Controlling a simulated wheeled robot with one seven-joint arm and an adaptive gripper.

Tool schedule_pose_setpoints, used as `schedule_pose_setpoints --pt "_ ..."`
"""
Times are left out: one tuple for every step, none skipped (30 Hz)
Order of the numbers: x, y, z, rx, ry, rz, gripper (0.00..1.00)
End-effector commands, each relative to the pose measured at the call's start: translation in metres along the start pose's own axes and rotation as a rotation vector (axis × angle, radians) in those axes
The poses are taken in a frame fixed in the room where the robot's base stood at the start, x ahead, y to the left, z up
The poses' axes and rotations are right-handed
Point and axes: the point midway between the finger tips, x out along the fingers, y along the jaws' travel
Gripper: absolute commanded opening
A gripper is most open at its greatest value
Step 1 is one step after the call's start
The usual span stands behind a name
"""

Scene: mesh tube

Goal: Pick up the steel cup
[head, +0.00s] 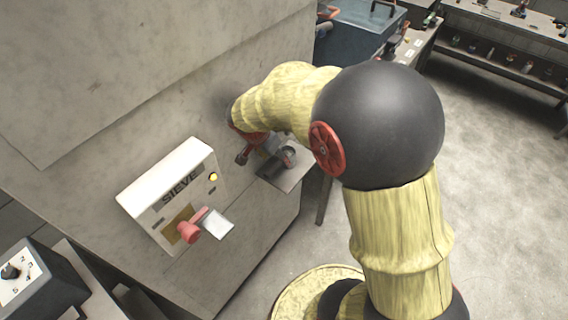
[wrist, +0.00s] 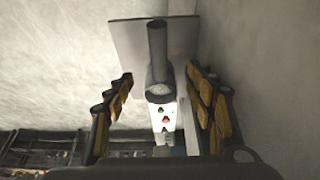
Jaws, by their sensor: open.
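A dark grey, round-ended cylinder, which looks like the steel cup (head: 277,163), is at a small grey shelf plate (head: 293,177) on the side of the big grey machine. In the wrist view the cup (wrist: 158,75) is between the two fingers, with the plate (wrist: 128,45) behind it. My gripper (wrist: 160,100) is open, with yellow pads on either side and gaps to the cup on both sides. In the head view my gripper (head: 256,150) is just left of the cup, partly hidden by my arm. I cannot tell how deep the cup sits between the fingers.
A white SIEVE box (head: 172,195) with a red-handled lever (head: 190,231) and a yellow lamp is on the machine (head: 120,90), left of the plate. A wall rises close on the right in the wrist view. A blue-grey tub (head: 355,35) stands behind; open floor is at right.

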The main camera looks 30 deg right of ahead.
Motion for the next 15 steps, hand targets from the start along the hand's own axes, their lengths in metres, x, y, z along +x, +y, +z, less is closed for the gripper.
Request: schedule_pose_setpoints --pt "0.004 0.000 0.000 0.000 0.000 0.000 0.55" --pt "0.006 0.000 0.000 0.000 0.000 0.001 0.55" --pt "0.009 0.000 0.000 0.000 -0.001 0.001 0.55" --pt "0.012 0.000 0.000 0.000 -0.001 0.002 0.55" --pt "0.015 0.001 0.001 -0.001 -0.001 0.003 0.55" --pt "0.021 0.001 0.001 -0.001 -0.001 0.003 0.55" --pt "0.025 0.001 0.001 -0.002 -0.001 0.002 0.55" --pt "0.030 0.001 0.001 -0.002 -0.001 0.003 0.55" --pt "0.036 0.001 0.001 -0.002 -0.001 0.003 0.55" --pt "0.041 0.001 0.001 -0.001 -0.001 0.003 0.55" --pt "0.045 0.000 0.001 0.000 -0.001 0.002 0.55" --pt "0.049 0.000 0.001 0.000 -0.001 0.002 0.55" --pt "0.052 0.000 0.001 0.000 -0.001 0.002 0.55" --pt "0.053 0.000 0.000 -0.001 -0.001 0.002 0.55" --pt "0.054 0.000 0.000 -0.001 0.000 0.001 0.55"
